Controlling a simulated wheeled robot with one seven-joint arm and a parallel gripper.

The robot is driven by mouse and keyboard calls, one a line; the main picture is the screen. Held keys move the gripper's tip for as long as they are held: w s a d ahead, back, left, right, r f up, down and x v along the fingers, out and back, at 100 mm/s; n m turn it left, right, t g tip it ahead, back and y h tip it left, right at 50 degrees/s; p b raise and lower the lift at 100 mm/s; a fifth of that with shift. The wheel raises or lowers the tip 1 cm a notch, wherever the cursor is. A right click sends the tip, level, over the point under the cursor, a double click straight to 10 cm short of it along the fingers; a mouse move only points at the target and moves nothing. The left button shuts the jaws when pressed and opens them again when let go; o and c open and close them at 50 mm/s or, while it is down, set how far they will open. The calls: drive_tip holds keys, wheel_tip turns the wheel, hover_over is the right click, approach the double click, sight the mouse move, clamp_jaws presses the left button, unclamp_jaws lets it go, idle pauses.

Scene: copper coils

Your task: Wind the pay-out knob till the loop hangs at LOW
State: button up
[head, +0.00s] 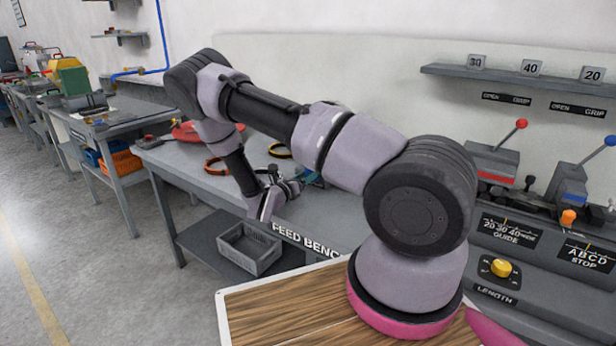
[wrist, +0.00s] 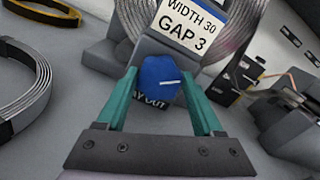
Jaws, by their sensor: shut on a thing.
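The pay-out knob (wrist: 160,78) is blue with a white pointer line, seen in the wrist view. It sits on a grey block above a dark label of which "AY OUT" shows. My gripper (wrist: 158,90) has its two green fingers on either side of the knob and is shut on it. The pointer line points to the right. In the head view my gripper (head: 272,196) is at the feed bench, and the knob is hidden there. I cannot make out the hanging loop or a LOW mark in either view.
A coil (wrist: 240,20) with a "WIDTH 30 GAP 3" card (wrist: 190,28) stands just behind the knob. A loose strip coil (wrist: 22,85) lies at the left. A grey crate (head: 249,250) sits on the bench's lower shelf. A yellow length knob (head: 501,268) is at the right.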

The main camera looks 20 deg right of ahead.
drive_tip(key=m, duration=0.5)
drive_tip(key=shift+s+m, duration=0.1)
drive_tip(key=shift+m, duration=0.2)
drive_tip(key=m, duration=0.4)
drive_tip(key=shift+s+f+m, duration=0.1)
drive_tip(key=shift+m, duration=0.3)
idle(0.3)
drive_tip(key=o, duration=1.4)
drive_tip(key=shift+d, duration=0.1)
drive_tip(key=v, duration=1)
drive_tip(key=shift+s+a, duration=0.25)
drive_tip(key=shift+a, duration=0.1)
